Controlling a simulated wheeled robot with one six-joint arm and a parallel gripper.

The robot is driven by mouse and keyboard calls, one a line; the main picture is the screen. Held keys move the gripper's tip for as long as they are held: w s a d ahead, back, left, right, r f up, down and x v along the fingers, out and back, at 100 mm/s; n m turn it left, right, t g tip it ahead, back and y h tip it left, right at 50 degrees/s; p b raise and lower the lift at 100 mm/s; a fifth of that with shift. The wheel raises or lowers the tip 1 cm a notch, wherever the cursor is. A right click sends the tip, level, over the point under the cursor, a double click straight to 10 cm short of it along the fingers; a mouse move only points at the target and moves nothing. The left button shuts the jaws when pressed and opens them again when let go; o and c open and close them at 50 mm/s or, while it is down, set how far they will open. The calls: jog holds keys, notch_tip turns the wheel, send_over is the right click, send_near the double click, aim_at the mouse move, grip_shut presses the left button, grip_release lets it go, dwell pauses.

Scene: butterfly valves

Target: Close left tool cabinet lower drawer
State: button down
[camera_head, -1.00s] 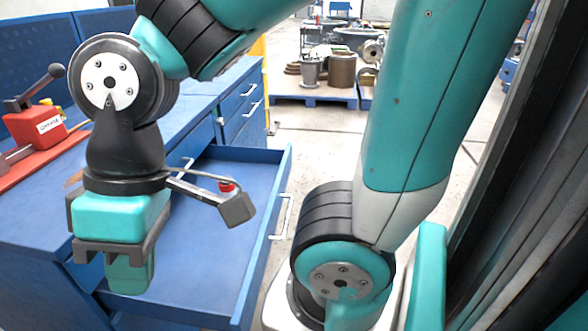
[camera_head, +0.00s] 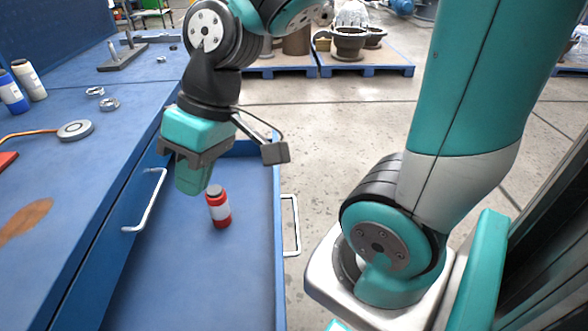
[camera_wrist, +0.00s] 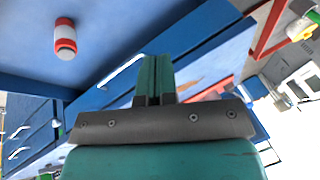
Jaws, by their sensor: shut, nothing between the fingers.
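The blue lower drawer (camera_head: 180,285) is pulled out from the cabinet front, with its pale handle (camera_head: 291,225) on the right outer face. A red and white bottle (camera_head: 219,207) stands inside it. The closed drawer above has its own handle (camera_head: 147,200). My gripper (camera_head: 192,180) points down near the far part of the open drawer, left of the bottle in the picture. Its fingers are shut and hold nothing. The wrist view shows the shut fingers (camera_wrist: 157,75), the bottle (camera_wrist: 65,38) and the closed drawer's handle (camera_wrist: 122,71).
The blue worktop (camera_head: 75,170) on the left carries bottles (camera_head: 28,82), a round grey puck (camera_head: 75,130), small rings and a black stand (camera_head: 122,55). Pallets with pots (camera_head: 350,45) stand at the back. Grey floor (camera_head: 325,125) is free beyond the drawer.

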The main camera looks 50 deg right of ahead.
jog(key=w+d+f+m+t+b, duration=0.2)
jog(key=w+d+f+m, duration=0.2)
jog(key=w+d+f, duration=0.45)
jog(key=s+d+f+m+t+h+b, duration=0.1)
jog(key=s+d+f+m, duration=0.2)
jog(key=d, duration=0.6)
jog(key=s+d+f+m+t+h+b, duration=0.1)
jog(key=d+f+m+t+h+b, duration=0.3)
jog(key=d, duration=0.6)
jog(key=s+d+f+m+g+y+p, duration=0.15)
jog(key=d+f, duration=0.25)
jog(key=d, duration=0.5)
jog(key=w+a+f+b, duration=0.2)
jog(key=w+a+f, duration=0.1)
jog(key=w+f, duration=0.5)
jog(key=shift+w+t+h, duration=0.3)
jog(key=shift+t+h, duration=0.05)
jog(key=shift+w+a, duration=0.1)
jog(key=shift+a, duration=0.05)
